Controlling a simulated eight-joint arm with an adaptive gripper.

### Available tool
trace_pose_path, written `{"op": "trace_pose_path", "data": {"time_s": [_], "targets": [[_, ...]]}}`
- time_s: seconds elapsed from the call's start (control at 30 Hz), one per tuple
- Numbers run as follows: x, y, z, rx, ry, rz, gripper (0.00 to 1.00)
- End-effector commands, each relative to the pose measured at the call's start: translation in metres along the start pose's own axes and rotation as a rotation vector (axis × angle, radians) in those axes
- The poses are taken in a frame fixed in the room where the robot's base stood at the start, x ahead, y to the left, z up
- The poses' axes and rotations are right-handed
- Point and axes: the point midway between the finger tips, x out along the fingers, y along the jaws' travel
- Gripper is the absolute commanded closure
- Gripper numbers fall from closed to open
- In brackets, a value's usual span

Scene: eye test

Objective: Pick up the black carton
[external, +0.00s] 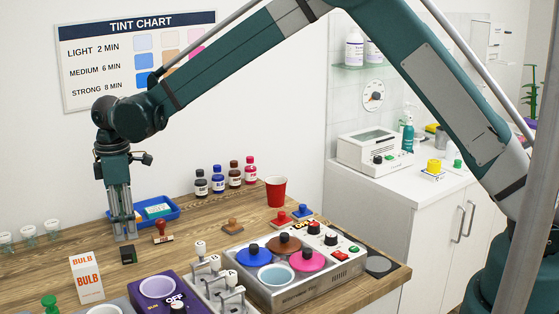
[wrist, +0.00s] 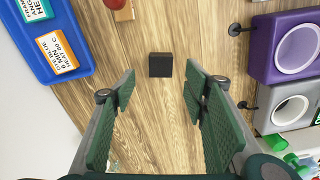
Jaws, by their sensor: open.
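The black carton (external: 128,254) is a small dark box on the wooden counter, between the white BULB box and the red-handled stamp. In the wrist view the black carton (wrist: 160,65) lies just beyond the fingertips, roughly centred between them. My gripper (external: 124,236) points down close behind the carton in the external view. In the wrist view my gripper (wrist: 161,88) is open, with green ribbed fingers spread wide and only bare wood between them. The carton appears apart from both fingers.
The white BULB box (external: 87,277) and the red-handled stamp (external: 162,232) stand near the carton. A blue tray (external: 174,214) lies behind my gripper. A purple warmer (external: 160,301) and a steel unit with coloured lids (external: 310,283) stand to the right. Bare wood surrounds the carton.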

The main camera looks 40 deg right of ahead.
Motion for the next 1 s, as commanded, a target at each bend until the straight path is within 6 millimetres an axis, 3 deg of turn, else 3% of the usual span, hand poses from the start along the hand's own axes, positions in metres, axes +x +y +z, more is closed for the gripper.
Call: {"op": "trace_pose_path", "data": {"time_s": [0.47,0.8,1.0], "targets": [[0.006,-0.001,-0.005,-0.01,-0.004,-0.003,0.55],[0.029,-0.001,-0.004,-0.01,-0.004,-0.003,0.55],[0.032,-0.001,-0.004,-0.01,-0.004,-0.003,0.55]]}}
